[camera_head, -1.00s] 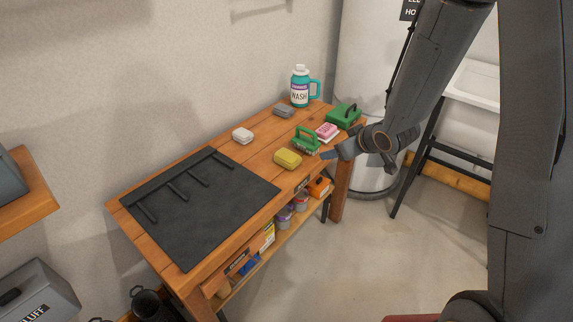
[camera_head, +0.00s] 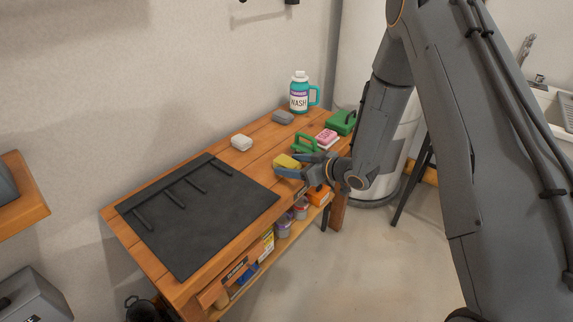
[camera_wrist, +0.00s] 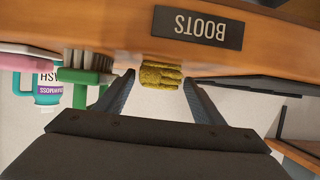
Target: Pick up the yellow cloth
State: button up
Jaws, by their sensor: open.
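The yellow cloth (camera_head: 286,162) is a small folded block on the wooden workbench, near its front edge. In the wrist view the cloth (camera_wrist: 161,76) shows between the tips of my two fingers, upside down. My gripper (camera_head: 291,165) is open at the cloth, with a finger to either side of it in the head view. In the wrist view my gripper (camera_wrist: 158,88) has its fingers spread wider than the cloth. I cannot tell whether either finger touches it.
A black mat (camera_head: 205,215) covers the bench's left part.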

jog(key=shift+x, duration=0.9)
jog(key=shift+c, duration=0.3)
jog(key=c, duration=1.1)
